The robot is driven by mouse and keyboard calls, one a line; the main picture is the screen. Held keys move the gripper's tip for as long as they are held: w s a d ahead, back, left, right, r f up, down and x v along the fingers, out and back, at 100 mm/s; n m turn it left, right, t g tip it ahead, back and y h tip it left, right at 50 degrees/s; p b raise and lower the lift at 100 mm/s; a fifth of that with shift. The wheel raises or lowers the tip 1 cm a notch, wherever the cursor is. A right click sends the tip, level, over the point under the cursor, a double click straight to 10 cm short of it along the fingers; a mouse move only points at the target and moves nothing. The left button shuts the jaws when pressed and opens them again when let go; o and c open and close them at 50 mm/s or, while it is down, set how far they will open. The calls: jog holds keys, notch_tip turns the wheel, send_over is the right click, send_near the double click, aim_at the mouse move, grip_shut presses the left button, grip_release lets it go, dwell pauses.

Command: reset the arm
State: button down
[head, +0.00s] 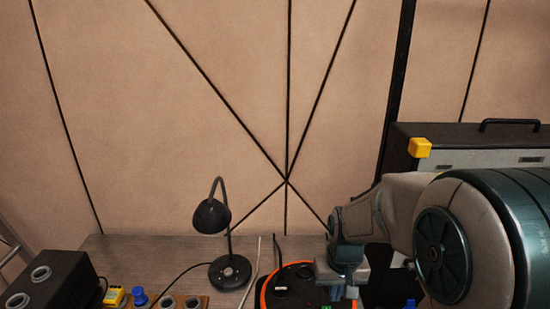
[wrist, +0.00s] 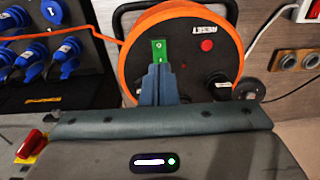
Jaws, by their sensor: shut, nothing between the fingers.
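My arm (head: 395,205) reaches in from the right in the head view, bent down over the table. My gripper (wrist: 158,72) shows in the wrist view with its blue-grey fingers together and nothing between them. In the head view the reel (head: 283,288) is cut off by the bottom edge, and the fingertips are hard to make out.
A black desk lamp (head: 229,272) stands left of the reel. Blue plugs (wrist: 68,48) fill a black panel at left in the wrist view. A wooden socket board (wrist: 300,60) is at right. A black case (head: 480,140) stands behind my arm. Bare tabletop (head: 150,250) shows at back left.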

jog(key=s+r+t, duration=0.3)
jog(key=s+r, duration=0.7)
jog(key=s, duration=0.2)
jog(key=shift+s, duration=0.3)
